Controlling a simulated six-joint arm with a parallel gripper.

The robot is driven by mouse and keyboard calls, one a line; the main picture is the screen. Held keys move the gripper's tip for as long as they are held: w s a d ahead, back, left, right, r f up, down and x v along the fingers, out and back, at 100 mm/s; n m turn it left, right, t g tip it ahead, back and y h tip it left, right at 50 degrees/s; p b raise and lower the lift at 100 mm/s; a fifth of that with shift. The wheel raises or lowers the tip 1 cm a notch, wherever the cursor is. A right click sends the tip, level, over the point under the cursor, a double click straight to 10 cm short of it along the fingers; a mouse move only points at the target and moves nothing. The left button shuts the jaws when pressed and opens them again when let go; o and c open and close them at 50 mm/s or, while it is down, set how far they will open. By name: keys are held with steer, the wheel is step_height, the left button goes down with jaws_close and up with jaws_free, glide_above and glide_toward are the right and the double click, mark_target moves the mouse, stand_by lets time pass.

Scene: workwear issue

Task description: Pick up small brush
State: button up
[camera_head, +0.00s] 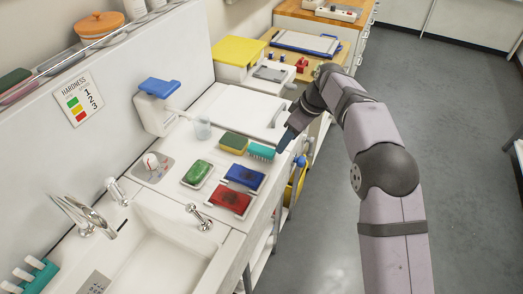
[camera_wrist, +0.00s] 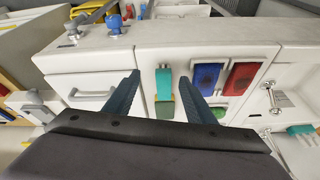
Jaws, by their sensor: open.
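The small brush (camera_head: 261,151) is teal with pale bristles and lies on the white counter near its front edge, right of a yellow and green sponge (camera_head: 234,142). In the wrist view the teal brush (camera_wrist: 164,82) shows between my two fingers, with the sponge (camera_wrist: 165,110) beyond it. My gripper (camera_head: 286,142) is open and empty, above and to the right of the brush in the head view. Its two blue-grey fingers (camera_wrist: 160,77) stand apart on either side of the brush in the wrist view. I see no contact with the brush.
A blue pad (camera_head: 244,177) and a red pad (camera_head: 229,200) lie in trays in front of the brush. A green block (camera_head: 197,172) sits in a dish to the left. A clear cup (camera_head: 202,128) stands behind. A white board (camera_head: 243,109) lies farther back.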

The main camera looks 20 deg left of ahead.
steer(key=n, duration=0.2)
glide_toward(263, 149)
steer(key=shift+s+a+f, duration=0.1)
steer(key=shift+a+f, duration=0.1)
steer(key=shift+f, duration=0.45)
steer(key=shift+p+x, duration=2.25)
steer(key=shift+x, duration=0.8)
steer(key=shift+a+f, duration=0.3)
steer(key=shift+f, duration=0.2)
steer(key=shift+f+b, duration=0.25)
steer(key=shift+b, duration=0.05)
steer(key=c, duration=1.2)
